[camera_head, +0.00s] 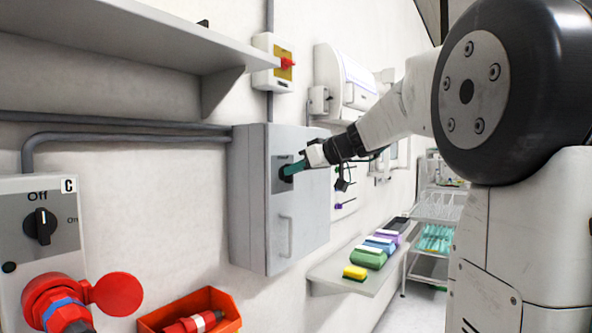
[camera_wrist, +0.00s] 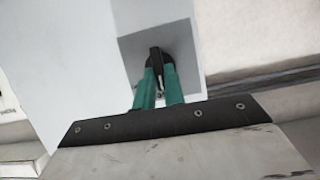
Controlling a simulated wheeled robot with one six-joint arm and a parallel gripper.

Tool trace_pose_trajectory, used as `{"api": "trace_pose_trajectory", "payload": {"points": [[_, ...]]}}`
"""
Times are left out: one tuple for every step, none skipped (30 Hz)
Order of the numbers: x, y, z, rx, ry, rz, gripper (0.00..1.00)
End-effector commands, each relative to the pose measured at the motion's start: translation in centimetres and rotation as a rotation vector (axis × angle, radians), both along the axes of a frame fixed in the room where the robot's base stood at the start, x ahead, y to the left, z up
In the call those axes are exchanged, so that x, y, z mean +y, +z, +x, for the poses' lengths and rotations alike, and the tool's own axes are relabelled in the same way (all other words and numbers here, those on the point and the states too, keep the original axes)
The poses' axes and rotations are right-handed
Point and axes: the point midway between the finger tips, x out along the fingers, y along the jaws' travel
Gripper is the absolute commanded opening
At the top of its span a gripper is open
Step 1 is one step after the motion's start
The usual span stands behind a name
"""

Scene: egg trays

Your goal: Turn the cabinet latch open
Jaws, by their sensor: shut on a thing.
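The grey cabinet (camera_head: 250,200) hangs on the wall, with its door (camera_head: 307,225) facing right and a fixed handle (camera_head: 285,237) low on it. The black latch (camera_head: 284,173) sits on a darker square plate (camera_head: 280,185) near the door's left edge. My gripper (camera_head: 292,170) reaches in from the right, with its green fingers at the latch. In the wrist view, my gripper (camera_wrist: 160,76) has its two fingers on either side of the black latch (camera_wrist: 155,57), shut on it. The latch's lower part is hidden between the fingers. The door looks closed.
A red-and-yellow switch (camera_head: 284,62) is mounted above the cabinet. A wall shelf (camera_head: 150,40) juts out at the upper left. A control box (camera_head: 40,225) with a red plug (camera_head: 60,300) and an orange bin (camera_head: 190,310) are lower left. A side shelf (camera_head: 335,265) holds coloured items.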

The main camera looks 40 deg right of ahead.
Motion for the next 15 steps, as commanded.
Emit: {"api": "trace_pose_trajectory", "payload": {"points": [[-0.04,-0.01,0.02,0.004,0.000,0.011,0.00],[-0.05,-0.01,0.03,0.008,0.000,0.021,0.00],[-0.08,-0.03,0.04,0.013,0.000,0.037,0.00],[-0.10,-0.05,0.05,0.019,0.001,0.050,0.00],[-0.12,-0.07,0.06,0.025,0.001,0.066,0.00],[-0.17,-0.10,0.09,0.033,0.000,0.087,0.00],[-0.20,-0.12,0.10,0.041,0.000,0.107,0.00],[-0.21,-0.13,0.10,0.048,0.002,0.126,0.00],[-0.26,-0.12,0.11,0.058,0.001,0.155,0.00],[-0.30,-0.12,0.12,0.067,0.001,0.179,0.00],[-0.35,-0.11,0.12,0.075,0.002,0.203,0.00],[-0.42,-0.14,0.16,0.087,0.001,0.237,0.00],[-0.46,-0.17,0.16,0.097,0.000,0.264,0.00],[-0.51,-0.19,0.19,0.106,0.000,0.290,0.00],[-0.53,-0.22,0.18,0.120,0.001,0.325,0.00]]}}
